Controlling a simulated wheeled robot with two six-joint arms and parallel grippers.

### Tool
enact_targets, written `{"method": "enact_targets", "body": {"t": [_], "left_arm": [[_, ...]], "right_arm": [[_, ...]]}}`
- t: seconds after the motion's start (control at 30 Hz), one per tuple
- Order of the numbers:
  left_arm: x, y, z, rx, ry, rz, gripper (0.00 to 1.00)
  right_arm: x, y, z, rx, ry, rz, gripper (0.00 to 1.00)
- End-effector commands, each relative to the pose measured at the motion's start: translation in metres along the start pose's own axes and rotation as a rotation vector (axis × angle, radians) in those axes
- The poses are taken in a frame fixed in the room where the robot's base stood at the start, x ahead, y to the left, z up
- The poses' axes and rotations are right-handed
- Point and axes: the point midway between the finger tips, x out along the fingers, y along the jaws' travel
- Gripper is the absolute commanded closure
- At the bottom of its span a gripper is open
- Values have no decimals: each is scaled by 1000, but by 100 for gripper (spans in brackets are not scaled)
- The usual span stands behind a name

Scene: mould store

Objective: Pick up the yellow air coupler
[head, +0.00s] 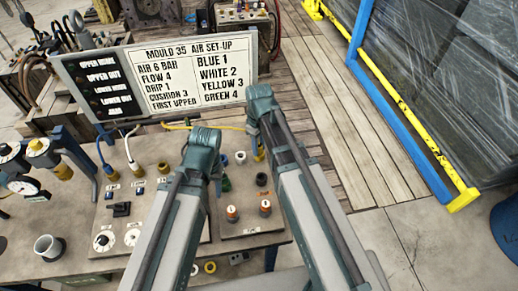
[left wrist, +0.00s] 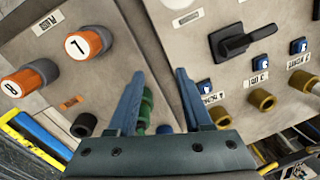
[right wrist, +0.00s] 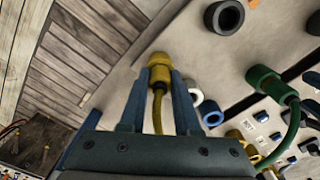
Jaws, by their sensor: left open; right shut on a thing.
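The yellow air coupler (right wrist: 160,72) is between the fingertips of my right gripper (right wrist: 158,92) in the right wrist view, and the gripper is shut on it. Its yellow hose (right wrist: 157,112) runs back toward the gripper's palm. In the head view a small part of the coupler (head: 259,155) shows beside my right arm, which hides most of that gripper. I cannot tell whether the coupler touches the panel. My left gripper (left wrist: 158,92) is open over the panel (left wrist: 120,50), with a green fitting (left wrist: 146,106) seen between and beyond its fingers.
A green coupler with a hose (right wrist: 268,84), a white ring (right wrist: 195,97) and a blue ring (right wrist: 209,112) are near the right gripper. Orange knobs (left wrist: 88,42) stand on the panel near the left gripper. A sign board (head: 190,70) stands at the back. A grey cup (head: 48,248) is front left.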

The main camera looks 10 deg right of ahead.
Motion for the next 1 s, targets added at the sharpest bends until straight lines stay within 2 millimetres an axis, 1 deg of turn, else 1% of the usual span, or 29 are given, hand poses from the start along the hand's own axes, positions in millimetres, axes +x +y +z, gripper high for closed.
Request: {"method": "enact_targets", "body": {"t": [0.17, 0.37, 0.57, 0.8, 0.9, 1.0], "left_arm": [[-2, 0, 0, 0, 0, 0, 50], [-14, -1, 1, 0, 0, 0, 50], [-39, -4, 2, 0, 0, 0, 50], [-77, -7, 4, 2, 0, 0, 50], [-90, -9, 5, 2, 0, 0, 50], [-98, -9, 6, 1, 0, 0, 50]], "right_arm": [[-2, 0, 0, 0, 0, 0, 100], [-14, 0, 0, 0, 0, 0, 100], [-39, 0, 0, 0, 0, 0, 100], [-78, 0, 0, 0, 0, 0, 100], [-91, 0, 0, 0, 0, 0, 100], [-99, 0, 0, 0, 0, 0, 100]]}}
